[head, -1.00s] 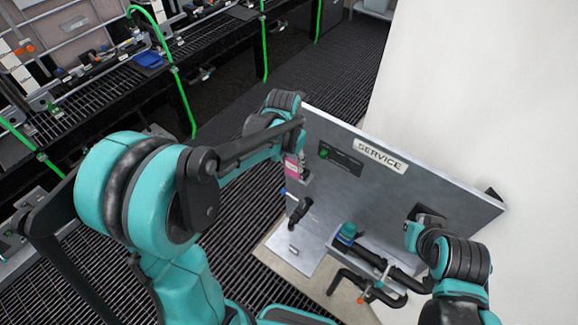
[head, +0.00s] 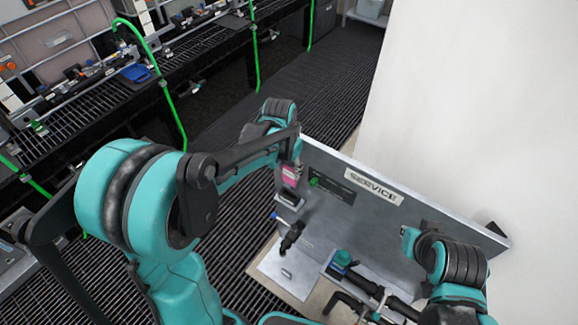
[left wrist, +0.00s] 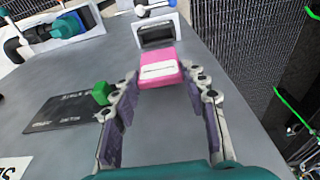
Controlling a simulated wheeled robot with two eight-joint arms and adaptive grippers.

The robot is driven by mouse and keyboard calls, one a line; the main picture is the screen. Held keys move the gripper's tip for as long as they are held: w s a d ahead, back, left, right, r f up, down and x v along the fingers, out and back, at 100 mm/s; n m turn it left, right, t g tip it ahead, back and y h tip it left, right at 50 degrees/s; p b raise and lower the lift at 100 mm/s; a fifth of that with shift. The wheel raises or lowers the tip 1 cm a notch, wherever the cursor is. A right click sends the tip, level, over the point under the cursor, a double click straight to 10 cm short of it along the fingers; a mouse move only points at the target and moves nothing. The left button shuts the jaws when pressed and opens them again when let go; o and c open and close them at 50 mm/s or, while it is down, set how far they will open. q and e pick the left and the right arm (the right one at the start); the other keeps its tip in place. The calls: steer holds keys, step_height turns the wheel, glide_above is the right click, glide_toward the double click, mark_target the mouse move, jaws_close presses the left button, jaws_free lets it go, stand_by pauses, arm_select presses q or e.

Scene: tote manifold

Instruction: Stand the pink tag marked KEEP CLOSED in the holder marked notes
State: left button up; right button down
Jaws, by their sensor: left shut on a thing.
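The pink tag (head: 290,175) is held by my left gripper (head: 292,163) at the left edge of the grey panel. In the left wrist view the pink tag (left wrist: 158,72), with a white band, sits between the fingertips of my left gripper (left wrist: 160,84). A light-framed holder with a dark opening (left wrist: 157,36) is just beyond the tag there; in the head view this holder (head: 289,201) is just below the tag. No marking on the holder is readable. My right gripper (head: 411,238) is in front of the panel's right part; its fingers are unclear.
The panel (head: 400,222) carries a SERVICE label (head: 374,187), a dark plate (head: 335,186) and a green block (left wrist: 101,92). Black pipe fittings (head: 365,283) and a teal-capped part (head: 342,259) are low on it. A white wall (head: 480,100) stands at right.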

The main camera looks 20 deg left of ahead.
mark_target(289, 179)
arm_select(q)
steer(key=shift+s+f+b, duration=0.3)
steer(key=shift+f+b, duration=0.1)
steer(key=shift+f, duration=0.25)
steer(key=shift+w+f+b, duration=0.2)
steer(key=shift+f+b, duration=0.6)
steer(key=shift+f, duration=0.25)
steer(key=shift+s+f+b, duration=0.1)
steer(key=shift+f+b, duration=0.7)
steer(key=shift+f, duration=0.05)
steer(key=shift+f+b, duration=1.6)
steer(key=shift+f, duration=0.3)
steer(key=o, duration=1.2)
steer(key=shift+o, duration=0.2)
steer(key=shift+r, duration=0.1)
